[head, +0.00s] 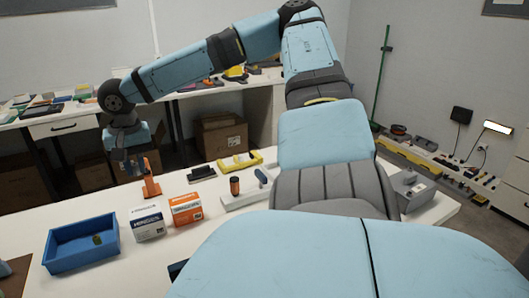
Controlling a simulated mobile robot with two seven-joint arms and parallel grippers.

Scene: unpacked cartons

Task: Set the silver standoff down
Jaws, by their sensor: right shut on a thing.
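My right gripper (132,168) hangs at the end of the blue arm on the left of the head view, over the white table's far left part. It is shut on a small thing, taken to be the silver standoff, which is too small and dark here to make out. An orange upright tool (151,181) stands just right of the gripper. A blue open bin (84,262) is nearer, below the gripper in the picture, with a small dark greenish piece (97,240) inside. My left gripper is not in view.
A white-and-blue box (147,223) and an orange box (186,209) stand right of the bin. A white block (244,197) with an orange-and-dark cylinder (235,186), a black item (201,173) and a yellow bracket (240,161) lie farther right. Bare tabletop shows left of the orange tool.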

